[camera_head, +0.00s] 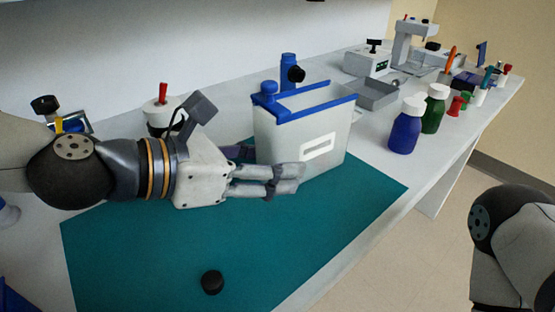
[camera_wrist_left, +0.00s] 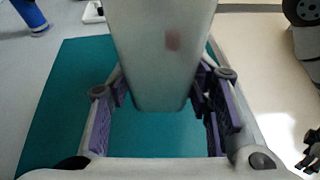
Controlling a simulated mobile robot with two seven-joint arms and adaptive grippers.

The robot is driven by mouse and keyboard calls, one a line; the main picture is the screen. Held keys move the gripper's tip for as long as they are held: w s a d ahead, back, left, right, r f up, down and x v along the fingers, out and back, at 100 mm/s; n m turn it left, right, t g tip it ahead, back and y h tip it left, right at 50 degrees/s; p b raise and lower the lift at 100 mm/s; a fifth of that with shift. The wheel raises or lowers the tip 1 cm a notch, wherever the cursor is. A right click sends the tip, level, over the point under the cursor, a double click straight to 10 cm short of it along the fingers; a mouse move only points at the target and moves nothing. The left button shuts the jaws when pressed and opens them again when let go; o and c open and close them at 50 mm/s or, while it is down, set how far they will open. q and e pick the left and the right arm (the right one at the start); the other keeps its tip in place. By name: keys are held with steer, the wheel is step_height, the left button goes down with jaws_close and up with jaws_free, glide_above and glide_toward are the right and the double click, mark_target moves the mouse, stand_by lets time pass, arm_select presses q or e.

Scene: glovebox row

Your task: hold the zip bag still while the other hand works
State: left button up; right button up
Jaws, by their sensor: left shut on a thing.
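The zip bag (camera_head: 300,140) is a pale, box-shaped bag with a blue rim and a white label. It stands upright at the back edge of the teal mat (camera_head: 330,215). My left gripper (camera_head: 270,172) reaches in from the left and is shut on the bag low on its side. In the left wrist view the bag (camera_wrist_left: 160,60) comes down between the purple finger pads of the left gripper (camera_wrist_left: 160,115). The far finger is partly hidden in the head view.
A black cap (camera_head: 212,282) lies on the front of the mat. A blue bottle (camera_head: 405,127) and a green bottle (camera_head: 434,108) stand right of the bag. A grey tray (camera_head: 376,95) is behind it. A white pot (camera_head: 160,112) stands behind my left wrist. The mat's front is mostly clear.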

arm_select(q)
steer(key=shift+w+a+f+b, duration=0.25)
steer(key=shift+w+a+f, duration=0.25)
steer(key=shift+f, duration=0.15)
steer(key=shift+w+a+f+b, duration=0.25)
steer(key=shift+w+a+f, duration=0.1)
steer(key=shift+a+f, duration=0.3)
steer(key=shift+w+a+f+b, duration=0.25)
steer(key=shift+w+a+f, duration=0.2)
steer(key=shift+f, duration=0.25)
steer(key=shift+w+a+f, duration=0.3)
steer(key=shift+a+f, duration=0.05)
steer(key=shift+f, duration=0.05)
arm_select(e)
steer(key=shift+s+f+g, duration=0.3)
steer(key=shift+s+f, duration=0.6)
steer(key=shift+f, duration=0.15)
arm_select(q)
steer(key=shift+w+a+f+b, duration=0.3)
steer(key=shift+w+a+f, duration=0.05)
steer(key=shift+a+f, duration=0.1)
arm_select(e)
steer(key=shift+s+f, duration=0.15)
